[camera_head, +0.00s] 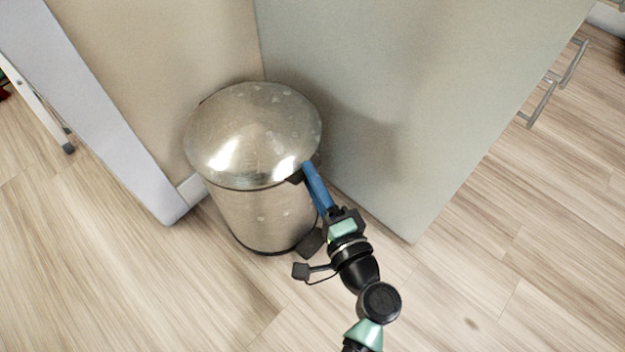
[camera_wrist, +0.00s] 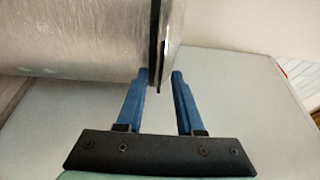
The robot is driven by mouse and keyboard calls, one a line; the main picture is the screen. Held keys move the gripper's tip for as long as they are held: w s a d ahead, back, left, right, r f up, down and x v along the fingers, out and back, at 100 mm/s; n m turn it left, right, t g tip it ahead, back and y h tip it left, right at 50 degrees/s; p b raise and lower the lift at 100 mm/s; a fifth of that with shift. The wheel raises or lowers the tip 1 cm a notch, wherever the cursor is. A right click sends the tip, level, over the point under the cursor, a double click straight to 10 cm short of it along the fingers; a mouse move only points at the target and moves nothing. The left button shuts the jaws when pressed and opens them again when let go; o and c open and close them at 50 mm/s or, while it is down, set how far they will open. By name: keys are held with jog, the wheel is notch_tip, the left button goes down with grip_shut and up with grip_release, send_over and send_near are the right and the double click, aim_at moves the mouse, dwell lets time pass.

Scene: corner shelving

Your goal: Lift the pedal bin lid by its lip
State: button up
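The pedal bin (camera_head: 265,215) is a brushed steel cylinder with a domed, shiny lid (camera_head: 245,125), which looks closed. A small dark piece, likely the lip (camera_head: 295,178), shows at the lid's right front edge. My gripper (camera_head: 307,168) has blue fingers and reaches that edge from the lower right. In the wrist view the bin body (camera_wrist: 75,35) lies sideways on the left. My gripper (camera_wrist: 160,74) is open there, one finger on each side of the dark rim (camera_wrist: 163,50). I cannot tell whether either finger touches it.
A beige panel (camera_head: 160,70) stands behind the bin, and a grey-green cabinet side (camera_head: 400,90) stands close on its right. A white panel edge (camera_head: 110,120) is at left. The wooden floor (camera_head: 130,270) in front is clear.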

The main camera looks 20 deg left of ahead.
jog(key=shift+c, duration=0.3)
grip_shut()
dwell(1.1)
